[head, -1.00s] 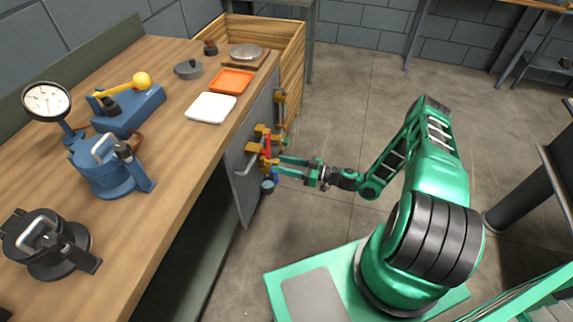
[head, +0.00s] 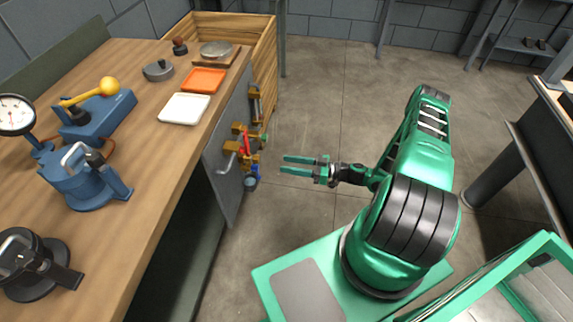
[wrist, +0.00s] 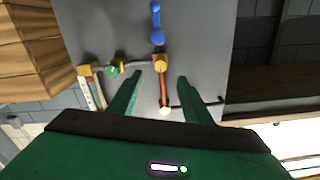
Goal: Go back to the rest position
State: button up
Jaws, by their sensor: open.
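My gripper (head: 283,165) is open and empty, with green fingers pointing left in the head view. It hangs in free air to the right of the grey panel (head: 222,185) at the bench's end, with a clear gap. The panel carries yellow fittings with a red part (head: 244,143), a blue part (head: 253,163) and a grey handle (head: 224,162). In the wrist view my gripper (wrist: 158,78) shows both fingers apart. Between them an orange bar (wrist: 163,88) with a pale end stands on the panel.
The wooden bench (head: 140,165) on the left holds a white tray (head: 184,108), an orange tray (head: 203,80), a gauge (head: 14,115) and blue devices. A wooden crate (head: 265,60) stands behind the panel. The floor (head: 330,110) around my gripper is clear. A dark table stands at right.

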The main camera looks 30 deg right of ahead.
jog(key=shift+r, duration=0.1)
dwell(0.3)
jog(key=s+d+r+m+g+h, duration=0.1)
jog(key=s+d+r+g+h, duration=0.25)
jog(key=r, duration=0.55)
jog(key=s+d+r+m+g+h, duration=0.2)
jog(key=s+r+g+h, duration=0.15)
jog(key=r, duration=0.45)
jog(key=s+d+r+m+g+h, duration=0.1)
jog(key=s+d+r+g+h, duration=0.25)
jog(key=r, duration=0.55)
jog(key=s+r+m+h, duration=0.2)
jog(key=s+r+m, duration=0.3)
jog(key=s+r, duration=0.3)
jog(key=s+r+m+h, duration=0.2)
jog(key=s+r+m, duration=0.3)
jog(key=s, duration=0.7)
notch_tip(320, 180, up, 3)
jog(key=shift+s+f, duration=0.1)
jog(key=shift+s, duration=0.2)
